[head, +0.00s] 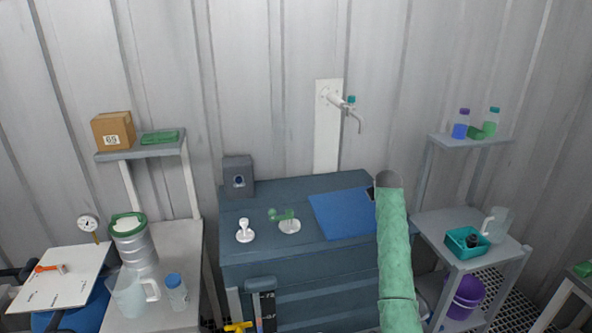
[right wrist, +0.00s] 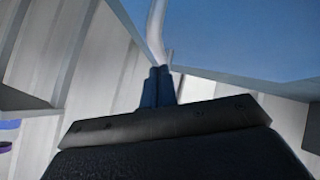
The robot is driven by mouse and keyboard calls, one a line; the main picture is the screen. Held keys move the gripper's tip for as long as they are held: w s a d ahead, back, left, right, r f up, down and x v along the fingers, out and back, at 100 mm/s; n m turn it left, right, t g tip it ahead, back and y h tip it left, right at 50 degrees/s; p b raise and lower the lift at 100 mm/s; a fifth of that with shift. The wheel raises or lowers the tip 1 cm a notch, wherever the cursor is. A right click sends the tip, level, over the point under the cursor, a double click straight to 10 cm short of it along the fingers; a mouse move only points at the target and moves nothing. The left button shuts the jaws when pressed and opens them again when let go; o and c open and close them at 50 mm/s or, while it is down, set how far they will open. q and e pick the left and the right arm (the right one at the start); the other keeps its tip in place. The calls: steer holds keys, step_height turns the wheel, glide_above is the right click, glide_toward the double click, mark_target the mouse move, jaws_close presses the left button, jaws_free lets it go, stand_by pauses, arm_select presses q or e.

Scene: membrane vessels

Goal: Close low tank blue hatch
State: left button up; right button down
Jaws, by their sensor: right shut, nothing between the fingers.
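The low tank (head: 275,253) is a dark blue-grey box in the middle of the head view. The bright blue hatch (head: 340,213) is a panel on the right part of its top; I cannot tell whether it lies flat or is slightly raised. My green-sleeved right arm covers its right edge. My right gripper (right wrist: 158,80) is shut and empty in the right wrist view. In the head view my arm hides most of it, at the hatch's right side. A broad blue surface (right wrist: 240,35), probably the hatch, fills the upper right wrist view; contact is unclear. My left gripper is out of view.
A white fitting (head: 244,231), a green-handled fitting (head: 288,222) and a grey box (head: 238,176) stand on the tank top's left part. A tap (head: 345,105) is on the wall behind. Shelves with vessels stand on both sides.

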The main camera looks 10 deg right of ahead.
steer(key=shift+s+d+f, duration=0.1)
steer(key=shift+d+f, duration=0.3)
steer(key=shift+f, duration=0.65)
steer(key=shift+r, duration=0.4)
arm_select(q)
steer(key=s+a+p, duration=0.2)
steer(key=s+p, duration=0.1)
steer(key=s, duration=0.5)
arm_select(e)
steer(key=r, duration=0.2)
steer(key=a+r, duration=0.1)
steer(key=r, duration=0.1)
steer(key=shift+s+b, duration=0.2)
steer(key=shift+b, duration=0.3)
arm_select(q)
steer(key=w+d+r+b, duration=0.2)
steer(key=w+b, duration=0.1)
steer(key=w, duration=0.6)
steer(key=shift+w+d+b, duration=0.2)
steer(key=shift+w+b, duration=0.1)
steer(key=shift+b, duration=0.1)
arm_select(e)
steer(key=d+v, duration=0.1)
steer(key=v, duration=0.8)
steer(key=shift+d+r, duration=0.2)
steer(key=shift+r, duration=0.35)
